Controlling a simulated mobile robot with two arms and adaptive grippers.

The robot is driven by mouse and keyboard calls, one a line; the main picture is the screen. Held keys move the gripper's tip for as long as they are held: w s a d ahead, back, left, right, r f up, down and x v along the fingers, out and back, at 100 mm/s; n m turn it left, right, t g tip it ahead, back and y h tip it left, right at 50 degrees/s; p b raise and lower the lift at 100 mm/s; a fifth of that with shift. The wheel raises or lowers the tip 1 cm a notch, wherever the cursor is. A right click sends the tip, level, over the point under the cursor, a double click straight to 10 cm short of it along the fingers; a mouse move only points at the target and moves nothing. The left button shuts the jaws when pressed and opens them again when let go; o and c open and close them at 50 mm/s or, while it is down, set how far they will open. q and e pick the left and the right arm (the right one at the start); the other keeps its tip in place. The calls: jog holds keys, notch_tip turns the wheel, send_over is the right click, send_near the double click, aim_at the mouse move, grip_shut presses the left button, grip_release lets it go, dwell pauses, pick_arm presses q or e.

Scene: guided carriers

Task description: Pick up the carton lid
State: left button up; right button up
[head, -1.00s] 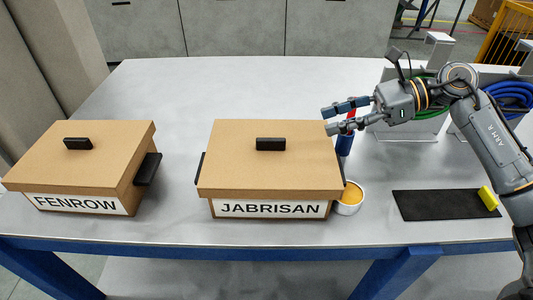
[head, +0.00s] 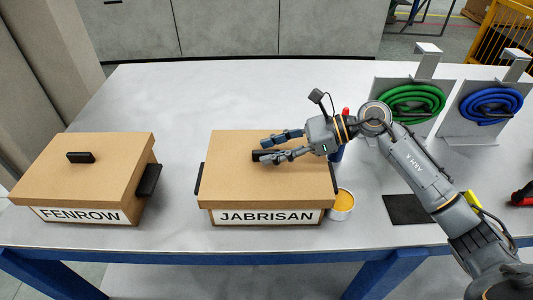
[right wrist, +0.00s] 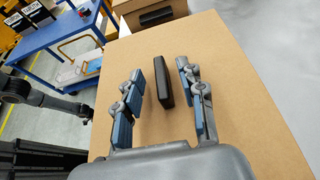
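The JABRISAN carton (head: 268,217) stands mid-table with its flat brown lid (head: 230,180) on. The lid's black handle (head: 257,155) is partly hidden behind my right gripper (head: 266,150). In the right wrist view the handle (right wrist: 171,84) stands between the two open fingers of the gripper (right wrist: 160,69), with a gap on each side. The FENROW carton (head: 80,216) at the left also has a closed brown lid (head: 50,180) with a black handle (head: 80,157). My left gripper is not in view.
An orange-filled cup (head: 341,204) stands against the JABRISAN carton's right side. A blue bottle with a red top (head: 346,113) is partly hidden behind my arm. Green (head: 412,100) and blue hoses (head: 490,104) hang on stands at right. The table behind the cartons is clear.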

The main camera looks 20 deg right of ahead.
jog(key=shift+x, duration=0.95)
jog(key=shift+c, duration=0.4)
grip_shut()
jog(key=shift+r, duration=0.1)
